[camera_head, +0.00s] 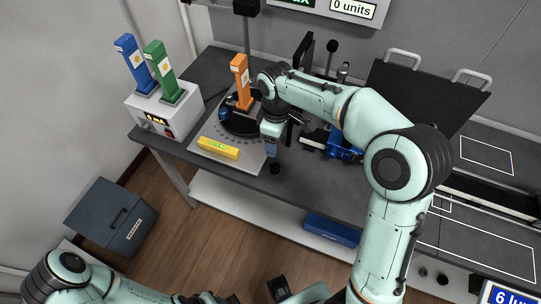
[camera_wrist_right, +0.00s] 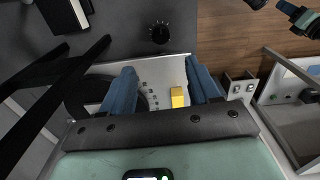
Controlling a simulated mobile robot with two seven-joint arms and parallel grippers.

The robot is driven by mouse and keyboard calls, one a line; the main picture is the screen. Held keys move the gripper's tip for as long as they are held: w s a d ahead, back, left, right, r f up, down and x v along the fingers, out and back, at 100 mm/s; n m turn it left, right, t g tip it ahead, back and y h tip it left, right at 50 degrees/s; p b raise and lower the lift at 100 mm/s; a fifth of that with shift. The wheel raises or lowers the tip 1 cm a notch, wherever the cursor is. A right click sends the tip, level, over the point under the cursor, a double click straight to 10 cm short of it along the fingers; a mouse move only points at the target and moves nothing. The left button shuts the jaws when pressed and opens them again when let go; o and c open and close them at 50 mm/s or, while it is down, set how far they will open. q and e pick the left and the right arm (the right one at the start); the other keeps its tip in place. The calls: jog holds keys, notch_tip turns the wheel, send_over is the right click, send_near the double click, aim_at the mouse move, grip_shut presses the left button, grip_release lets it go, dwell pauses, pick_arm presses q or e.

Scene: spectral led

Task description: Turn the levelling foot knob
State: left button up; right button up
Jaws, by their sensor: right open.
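My right gripper (camera_head: 271,147) is over the right side of a pale plate (camera_head: 200,160) on the bench. In the right wrist view its blue fingers (camera_wrist_right: 163,76) are apart, with nothing between their tips. A black round knob (camera_head: 275,168) sits on the dark bench beside the plate. It also shows in the wrist view as a dial with pale marks (camera_wrist_right: 160,33), ahead of the fingertips and apart from them. I cannot tell whether this is the levelling foot knob. A yellow spirit level (camera_head: 218,148) lies on the plate. My left arm is low in the head view; its jaws are unclear.
A power box (camera_head: 163,113) with blue and green modules is at left. A blue device (camera_head: 345,146) stands right of the gripper. A dark cabinet (camera_head: 109,220) is on the floor.

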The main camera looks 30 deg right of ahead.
aim_at(275, 167)
notch_tip(275, 167, down, 13)
jog(key=shift+s+r+b, duration=0.1)
jog(key=shift+s+b, duration=0.05)
jog(key=shift+b, duration=0.45)
jog(key=shift+c, duration=0.2)
jog(key=c, duration=1)
